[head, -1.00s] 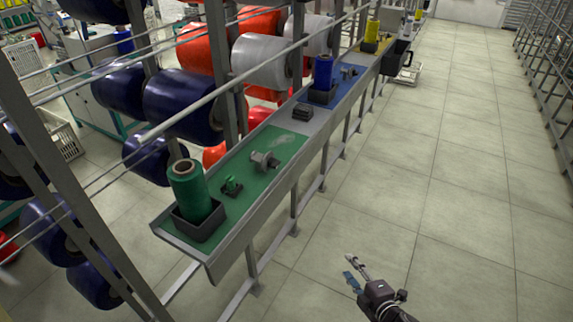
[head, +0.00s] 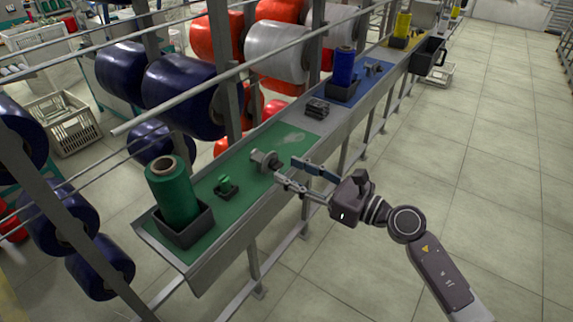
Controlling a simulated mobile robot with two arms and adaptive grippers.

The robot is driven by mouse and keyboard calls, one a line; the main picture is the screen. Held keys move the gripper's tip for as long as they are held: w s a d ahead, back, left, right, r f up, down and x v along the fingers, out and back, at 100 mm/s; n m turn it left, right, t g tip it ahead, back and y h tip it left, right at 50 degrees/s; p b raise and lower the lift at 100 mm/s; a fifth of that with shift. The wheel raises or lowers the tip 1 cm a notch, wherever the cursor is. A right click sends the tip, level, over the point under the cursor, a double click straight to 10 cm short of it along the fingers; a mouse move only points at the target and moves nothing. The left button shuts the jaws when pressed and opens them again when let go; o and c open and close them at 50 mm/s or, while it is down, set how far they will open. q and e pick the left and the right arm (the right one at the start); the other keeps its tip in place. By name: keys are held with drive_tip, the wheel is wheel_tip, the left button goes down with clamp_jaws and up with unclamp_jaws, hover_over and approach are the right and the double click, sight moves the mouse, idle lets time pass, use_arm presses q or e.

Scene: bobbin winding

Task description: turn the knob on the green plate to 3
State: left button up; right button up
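The green plate (head: 292,138) lies on the near end of the long grey shelf. On it sits a grey knob (head: 264,160) on a short mount, facing right. A small green part (head: 225,186) on a dark base is to its left, nearer me. My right gripper (head: 285,172) reaches in from the right with its fingers apart and empty. Its fingertips are just right of the knob, with what looks like a small gap. The knob's markings are too small to read. My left gripper is not in view.
A green spool (head: 171,190) stands in a black box (head: 186,228) at the shelf's near end. A black block (head: 317,108) and a blue spool (head: 344,66) are farther along. A rail (head: 215,80) runs behind. The floor at right is clear.

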sight(276, 166)
drive_tip(key=shift+x, duration=0.95)
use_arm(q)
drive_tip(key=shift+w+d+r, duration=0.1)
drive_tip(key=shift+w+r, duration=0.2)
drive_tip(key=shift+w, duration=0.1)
use_arm(e)
drive_tip(key=shift+w+a, duration=0.1)
drive_tip(key=shift+w, duration=0.05)
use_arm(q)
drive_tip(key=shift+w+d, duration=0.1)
use_arm(e)
drive_tip(key=shift+c, duration=0.2)
drive_tip(key=shift+c, duration=1.2)
clamp_jaws()
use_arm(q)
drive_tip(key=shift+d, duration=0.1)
